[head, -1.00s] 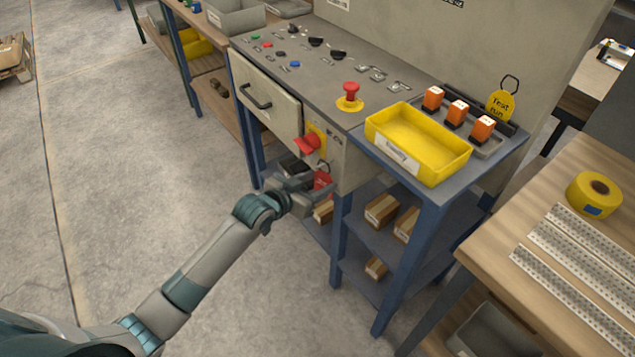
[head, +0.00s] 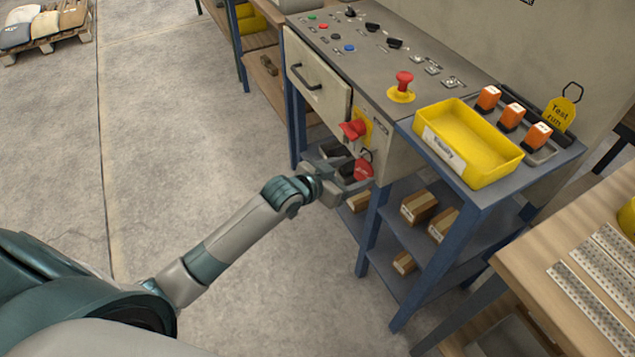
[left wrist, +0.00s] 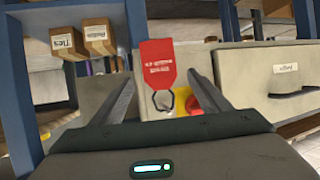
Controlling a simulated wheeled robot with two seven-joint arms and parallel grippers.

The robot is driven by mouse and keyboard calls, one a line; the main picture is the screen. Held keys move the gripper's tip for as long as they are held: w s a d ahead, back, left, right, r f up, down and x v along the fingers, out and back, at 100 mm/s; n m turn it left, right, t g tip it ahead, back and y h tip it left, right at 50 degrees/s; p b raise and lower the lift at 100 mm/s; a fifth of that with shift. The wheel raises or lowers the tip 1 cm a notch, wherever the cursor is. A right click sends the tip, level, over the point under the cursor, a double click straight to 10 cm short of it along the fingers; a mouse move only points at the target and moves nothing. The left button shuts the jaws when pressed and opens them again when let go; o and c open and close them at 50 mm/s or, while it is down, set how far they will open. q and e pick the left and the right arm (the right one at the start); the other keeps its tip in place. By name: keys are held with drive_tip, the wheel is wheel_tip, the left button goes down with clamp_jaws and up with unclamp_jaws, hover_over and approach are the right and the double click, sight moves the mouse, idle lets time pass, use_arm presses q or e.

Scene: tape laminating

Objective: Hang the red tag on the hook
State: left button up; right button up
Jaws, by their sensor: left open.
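The red tag (head: 364,171) hangs upright with its dark ring on top, at the front of the grey control cabinet (head: 390,150), just below the red rotary switch (head: 353,129). In the left wrist view, which is upside down, the red tag (left wrist: 157,62) shows white print, and its ring lies between the fingers. My left gripper (head: 352,174) is open at the tag, one finger on each side in the wrist view (left wrist: 160,80). I cannot make out the hook or what bears the ring. My right gripper is not in view.
A yellow bin (head: 467,145) and several orange-topped items stand on the blue bench right of the cabinet. A yellow "Test run" tag (head: 561,113) is behind them. A wooden table (head: 560,245) is at right.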

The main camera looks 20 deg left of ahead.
use_arm(q)
drive_tip(key=v, duration=1.4)
drive_tip(key=shift+s+r, duration=0.2)
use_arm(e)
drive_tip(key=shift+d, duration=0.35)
use_arm(q)
drive_tip(key=shift+a, duration=0.1)
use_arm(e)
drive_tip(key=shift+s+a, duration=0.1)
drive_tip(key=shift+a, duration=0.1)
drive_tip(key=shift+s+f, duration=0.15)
